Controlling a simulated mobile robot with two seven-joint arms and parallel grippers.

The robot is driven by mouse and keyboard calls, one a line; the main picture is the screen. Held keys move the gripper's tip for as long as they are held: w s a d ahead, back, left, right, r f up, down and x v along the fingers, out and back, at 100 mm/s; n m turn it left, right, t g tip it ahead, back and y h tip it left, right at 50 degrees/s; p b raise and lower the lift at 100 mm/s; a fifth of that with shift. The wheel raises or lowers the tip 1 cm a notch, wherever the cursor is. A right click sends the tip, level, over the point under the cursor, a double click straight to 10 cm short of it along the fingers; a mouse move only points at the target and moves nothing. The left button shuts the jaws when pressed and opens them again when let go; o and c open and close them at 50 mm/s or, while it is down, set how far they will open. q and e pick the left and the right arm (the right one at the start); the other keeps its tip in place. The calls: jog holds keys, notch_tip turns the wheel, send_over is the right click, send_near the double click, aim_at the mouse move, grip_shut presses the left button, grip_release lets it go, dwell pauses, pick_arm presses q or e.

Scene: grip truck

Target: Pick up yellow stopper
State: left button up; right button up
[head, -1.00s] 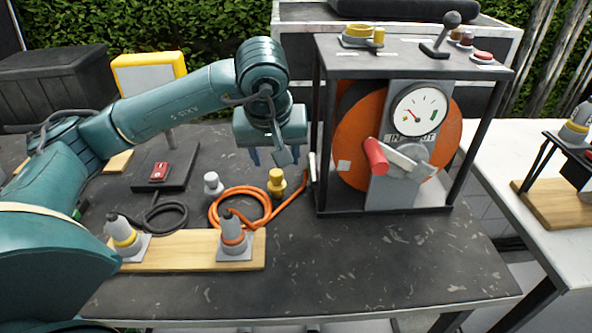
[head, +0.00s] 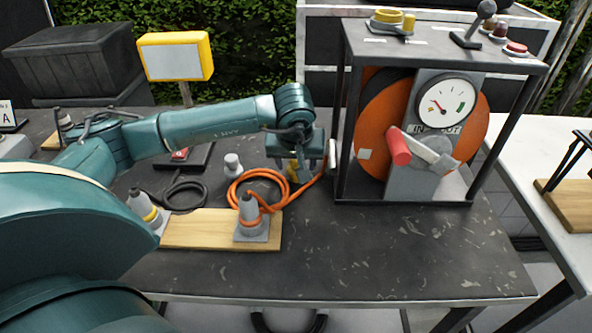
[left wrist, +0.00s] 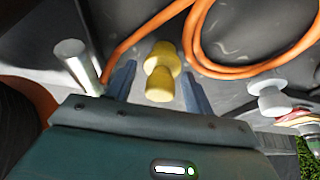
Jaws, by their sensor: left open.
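The yellow stopper (left wrist: 161,68) stands on the dark table beside the orange cable. In the left wrist view it lies between the two blue fingers of my left gripper (left wrist: 158,75), with a finger apart from it on each side. In the head view the stopper (head: 292,169) is mostly hidden behind my left gripper (head: 302,172), which is low over it and open. My right gripper is in neither view.
The orange cable coil (head: 257,189) lies left of the stopper, with a white stopper (head: 232,163) behind it. The metal frame with the orange reel (head: 385,125) stands close on the right. A wooden board (head: 200,230) with grey-based plugs is in front.

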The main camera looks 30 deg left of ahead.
pick_arm(q)
jog(key=shift+w+a+f, duration=0.1)
jog(key=shift+f, duration=0.3)
jog(key=shift+c, duration=0.3)
jog(key=c, duration=0.8)
jog(key=shift+r, duration=0.15)
